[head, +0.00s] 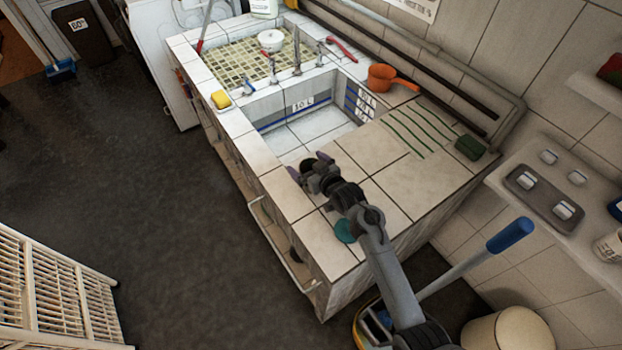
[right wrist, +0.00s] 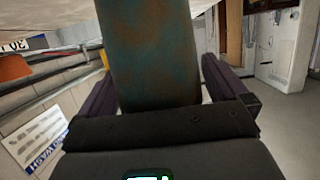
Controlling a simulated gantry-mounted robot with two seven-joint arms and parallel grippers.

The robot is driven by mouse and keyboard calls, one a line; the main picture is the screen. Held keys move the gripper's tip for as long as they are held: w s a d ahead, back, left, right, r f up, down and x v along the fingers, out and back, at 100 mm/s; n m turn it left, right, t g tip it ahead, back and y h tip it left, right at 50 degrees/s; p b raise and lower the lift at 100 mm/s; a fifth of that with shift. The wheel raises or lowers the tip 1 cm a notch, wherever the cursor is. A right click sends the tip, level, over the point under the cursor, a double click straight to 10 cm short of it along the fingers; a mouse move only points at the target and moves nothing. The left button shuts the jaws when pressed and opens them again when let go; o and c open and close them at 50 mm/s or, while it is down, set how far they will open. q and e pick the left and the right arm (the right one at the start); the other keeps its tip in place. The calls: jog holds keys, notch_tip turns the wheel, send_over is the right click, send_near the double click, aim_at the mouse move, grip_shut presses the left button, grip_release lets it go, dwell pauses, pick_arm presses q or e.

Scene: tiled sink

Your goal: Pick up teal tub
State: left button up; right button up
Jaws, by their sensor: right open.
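In the head view my right gripper (head: 309,168) is over the counter edge at the front of the sink. A dark round shape shows between its fingers there; I cannot tell its colour. My left gripper is not in view.
A teal round thing (head: 345,231) lies on the counter, partly behind my right arm. The sink basin (head: 310,125) is beyond the gripper, with an orange dipper (head: 381,77) on its far edge and a yellow sponge (head: 221,99) at the left. A green brush (head: 470,147) lies at the right.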

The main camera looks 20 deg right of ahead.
jog(key=c, duration=1.4)
jog(key=shift+c, duration=0.3)
